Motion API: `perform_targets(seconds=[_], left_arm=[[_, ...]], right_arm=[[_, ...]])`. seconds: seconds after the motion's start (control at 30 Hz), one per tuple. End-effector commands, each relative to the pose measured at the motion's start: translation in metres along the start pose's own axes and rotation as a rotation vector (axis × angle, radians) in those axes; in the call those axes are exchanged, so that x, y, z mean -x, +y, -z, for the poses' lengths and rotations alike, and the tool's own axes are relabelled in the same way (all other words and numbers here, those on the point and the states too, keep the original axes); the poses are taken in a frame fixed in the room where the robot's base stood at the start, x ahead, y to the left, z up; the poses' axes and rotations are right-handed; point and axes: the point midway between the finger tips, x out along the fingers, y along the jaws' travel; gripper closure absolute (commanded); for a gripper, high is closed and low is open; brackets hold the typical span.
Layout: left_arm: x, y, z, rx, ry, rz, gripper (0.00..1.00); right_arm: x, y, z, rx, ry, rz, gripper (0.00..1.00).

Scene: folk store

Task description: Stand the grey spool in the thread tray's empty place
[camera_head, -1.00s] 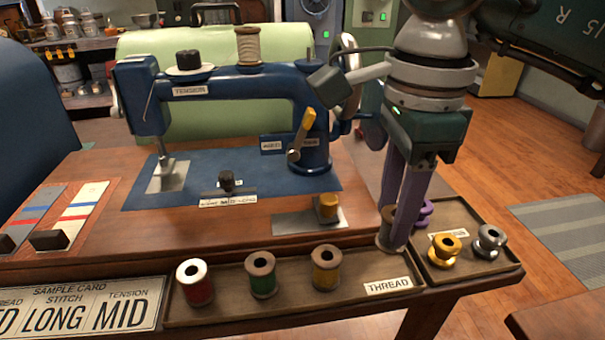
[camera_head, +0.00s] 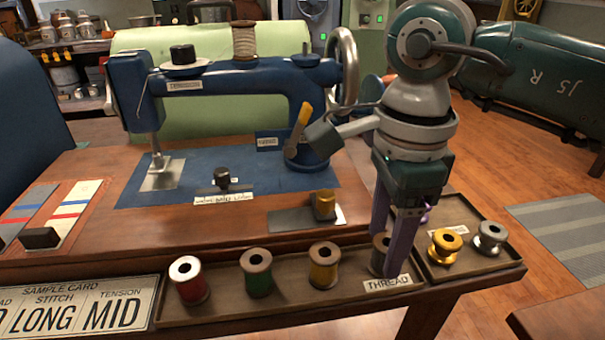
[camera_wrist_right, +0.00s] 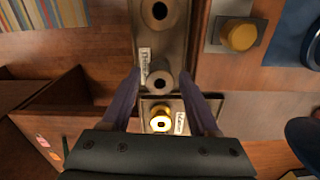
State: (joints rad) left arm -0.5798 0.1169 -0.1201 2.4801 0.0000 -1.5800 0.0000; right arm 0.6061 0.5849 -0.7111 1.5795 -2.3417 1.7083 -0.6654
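The grey spool (camera_head: 379,250) stands upright in the right end of the thread tray (camera_head: 225,312), in line with the red spool (camera_head: 188,281), green spool (camera_head: 258,273) and yellow spool (camera_head: 324,266). My right gripper (camera_head: 391,268) reaches down around the grey spool, one purple finger on each side, partly hiding it. In the wrist view the grey spool (camera_wrist_right: 158,82) lies between the open fingertips (camera_wrist_right: 161,78), with a gap visible on both sides. My left gripper is not in view.
A second tray (camera_head: 505,263) to the right holds a gold spool (camera_head: 445,247), a silver spool (camera_head: 488,239) and a purple spool mostly hidden behind my fingers. The blue sewing machine (camera_head: 240,90) stands behind. A yellow piece (camera_head: 324,205) sits on a metal plate.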

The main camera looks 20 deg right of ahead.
Motion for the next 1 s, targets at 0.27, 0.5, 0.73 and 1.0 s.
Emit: perform_targets(seconds=[0.27, 0.5, 0.73, 1.0], left_arm=[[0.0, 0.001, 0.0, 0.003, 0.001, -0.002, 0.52], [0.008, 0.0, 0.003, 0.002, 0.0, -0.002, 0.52], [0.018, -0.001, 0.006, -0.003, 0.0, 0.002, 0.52], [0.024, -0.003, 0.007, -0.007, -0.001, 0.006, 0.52]], right_arm=[[0.0, 0.0, 0.0, 0.0, 0.0, 0.0, 0.28], [0.02, -0.001, 0.0, 0.0, 0.0, 0.004, 0.28], [0.073, -0.002, 0.0, 0.001, -0.001, 0.006, 0.28], [0.116, -0.001, 0.0, 0.0, -0.001, 0.002, 0.28]])
